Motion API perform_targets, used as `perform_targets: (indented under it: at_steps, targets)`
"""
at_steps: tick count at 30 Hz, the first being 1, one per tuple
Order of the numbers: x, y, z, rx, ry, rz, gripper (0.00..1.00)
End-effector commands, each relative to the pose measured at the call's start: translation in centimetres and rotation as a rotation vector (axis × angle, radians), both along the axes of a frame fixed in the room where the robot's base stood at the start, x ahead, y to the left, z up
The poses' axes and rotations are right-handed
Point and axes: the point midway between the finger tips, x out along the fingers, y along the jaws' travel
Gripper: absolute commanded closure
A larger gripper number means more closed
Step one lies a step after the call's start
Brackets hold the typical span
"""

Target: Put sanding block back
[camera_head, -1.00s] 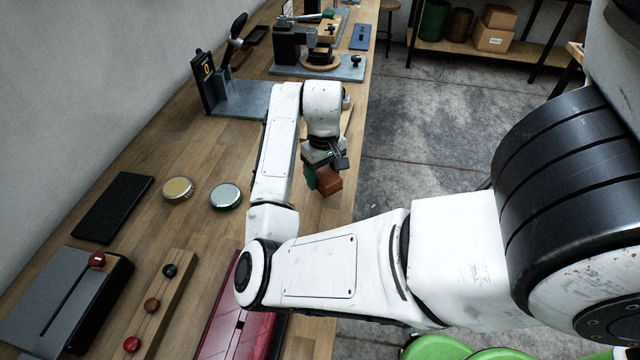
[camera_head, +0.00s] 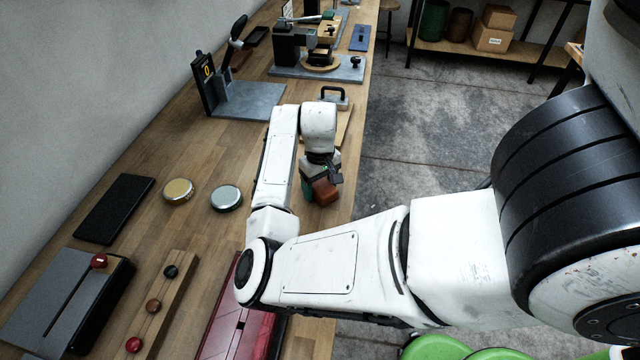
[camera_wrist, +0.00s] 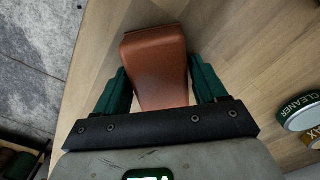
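The sanding block, which I take to be the reddish-brown block (camera_head: 323,192), is at my gripper (camera_head: 317,183) near the bench's right edge. In the wrist view the block (camera_wrist: 158,68) sits between the two green fingers of my gripper (camera_wrist: 160,85), which flank it closely on both sides. It extends past the fingertips, over the wooden bench top. I cannot tell whether its underside touches the wood. My wrist hides part of the bench behind it.
A light wooden board (camera_head: 344,128) and a dark handled piece (camera_head: 334,96) lie just beyond my wrist. Two round tins (camera_head: 226,197) (camera_head: 178,190) stand to the left. A red case (camera_head: 238,325) lies nearer. The floor drops away right of the bench.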

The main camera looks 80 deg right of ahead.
Motion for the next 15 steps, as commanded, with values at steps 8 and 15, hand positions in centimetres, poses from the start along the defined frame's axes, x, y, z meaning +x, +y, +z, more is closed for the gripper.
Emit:
perform_targets:
  at_steps: [8,15]
  targets:
    - [0.01,0.0,0.04,0.0,0.0,0.0,0.12]
    - [0.04,-0.03,0.62,-0.001,-0.002,-0.001,0.12]
